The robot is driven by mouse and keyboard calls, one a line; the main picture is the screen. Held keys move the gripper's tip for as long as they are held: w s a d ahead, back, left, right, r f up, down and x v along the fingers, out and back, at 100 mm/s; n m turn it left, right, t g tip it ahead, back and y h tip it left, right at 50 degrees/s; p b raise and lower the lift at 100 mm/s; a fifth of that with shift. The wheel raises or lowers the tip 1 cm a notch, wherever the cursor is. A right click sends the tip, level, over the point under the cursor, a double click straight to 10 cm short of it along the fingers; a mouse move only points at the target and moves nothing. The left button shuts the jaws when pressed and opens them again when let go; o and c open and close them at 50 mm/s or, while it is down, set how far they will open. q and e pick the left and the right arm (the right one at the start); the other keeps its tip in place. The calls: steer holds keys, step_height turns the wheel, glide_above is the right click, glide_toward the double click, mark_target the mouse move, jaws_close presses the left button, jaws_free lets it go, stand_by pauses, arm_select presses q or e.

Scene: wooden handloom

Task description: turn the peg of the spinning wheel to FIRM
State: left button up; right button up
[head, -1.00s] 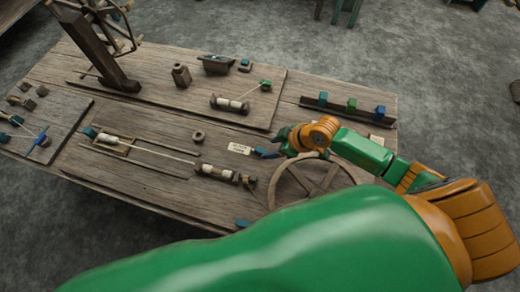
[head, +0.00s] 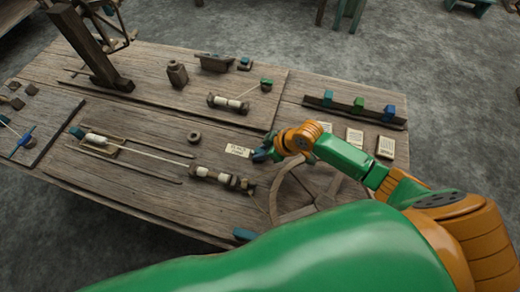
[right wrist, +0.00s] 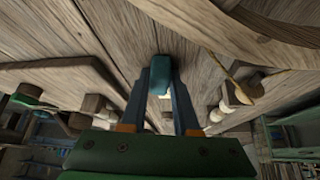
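The spinning wheel's spoked wooden wheel (head: 284,193) is at the right front of the table, partly hidden behind my right arm. My right gripper (head: 262,154) is low over the table, left of the wheel's upper rim and beside a small written card (head: 238,151). In the right wrist view a teal block, which looks like the peg (right wrist: 160,84), sits between the tips of my right gripper (right wrist: 161,72). Both fingers appear to touch its sides. Its turn position cannot be read. My left gripper is not in view.
A spindle with pale bobbins (head: 215,175) lies left of the wheel. A rack with coloured blocks (head: 345,107) and several cards (head: 386,147) are at the right. A large wooden frame (head: 90,50) stands at the back left. A green part of my body covers the bottom.

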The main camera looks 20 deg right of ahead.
steer(key=shift+f+b, duration=0.2)
steer(key=shift+b, duration=0.1)
jaws_close()
steer(key=n+b, duration=0.1)
steer(key=n+g+b, duration=0.1)
steer(key=n, duration=0.1)
steer(key=n+g+y+b, duration=0.1)
steer(key=b, duration=0.1)
steer(key=shift+w+f, duration=0.1)
steer(key=shift+f, duration=0.15)
steer(key=shift+r+n+g+b, duration=0.2)
steer(key=shift+n+g+b, duration=0.3)
steer(key=shift+n, duration=0.5)
steer(key=shift+r, duration=0.15)
steer(key=o, duration=0.9)
jaws_free()
steer(key=shift+o, duration=0.4)
steer(key=shift+s, duration=0.2)
